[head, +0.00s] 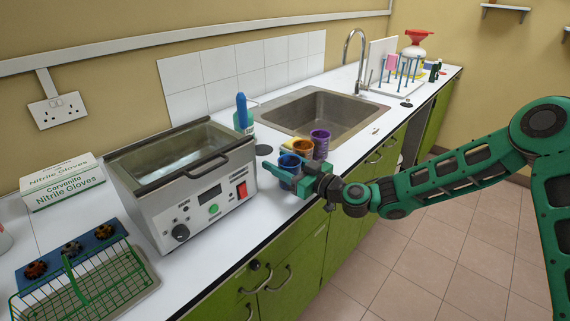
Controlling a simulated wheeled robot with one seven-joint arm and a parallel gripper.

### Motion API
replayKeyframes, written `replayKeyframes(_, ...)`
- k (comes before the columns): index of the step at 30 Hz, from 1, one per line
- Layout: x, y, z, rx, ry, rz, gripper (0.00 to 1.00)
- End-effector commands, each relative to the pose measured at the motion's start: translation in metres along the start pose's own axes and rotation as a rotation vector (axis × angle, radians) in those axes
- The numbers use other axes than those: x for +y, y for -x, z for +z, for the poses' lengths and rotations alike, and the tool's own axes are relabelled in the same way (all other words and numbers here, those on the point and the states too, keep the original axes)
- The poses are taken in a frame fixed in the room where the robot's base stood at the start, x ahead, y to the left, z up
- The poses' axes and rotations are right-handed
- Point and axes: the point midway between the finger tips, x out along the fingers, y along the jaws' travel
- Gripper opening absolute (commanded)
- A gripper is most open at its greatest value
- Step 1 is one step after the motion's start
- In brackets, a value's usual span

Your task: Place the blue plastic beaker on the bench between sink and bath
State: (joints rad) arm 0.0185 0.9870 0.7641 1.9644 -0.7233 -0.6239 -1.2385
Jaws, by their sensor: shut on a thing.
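The blue plastic beaker (289,161) is upright between the fingers of my gripper (284,175). My gripper is shut on it from the front side of the bench and hides part of its lower body. The beaker appears at the front of the white bench (260,220), between the grey water bath (205,191) on the left and the sink (325,112) at the back right. I cannot tell whether its base touches the bench.
An orange-brown beaker (303,149) and a purple beaker (320,138) stand just behind the blue one, with a yellow item (287,146) beside them.

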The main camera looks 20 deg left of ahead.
Motion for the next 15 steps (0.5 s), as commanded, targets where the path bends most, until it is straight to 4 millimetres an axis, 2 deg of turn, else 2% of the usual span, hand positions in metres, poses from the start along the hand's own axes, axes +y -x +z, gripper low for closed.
replayKeyframes(4,0.0006,0.0002,0.0025,-0.001,-0.001,0.001,0.26)
replayKeyframes(5,0.0007,0.0003,0.0029,-0.001,-0.001,0.001,0.53)
replayKeyframes(6,0.0009,0.0004,0.0025,0.0,0.0,0.001,0.58)
replayKeyframes(15,0.0014,0.0009,0.0014,0.0,0.0,0.002,0.58)
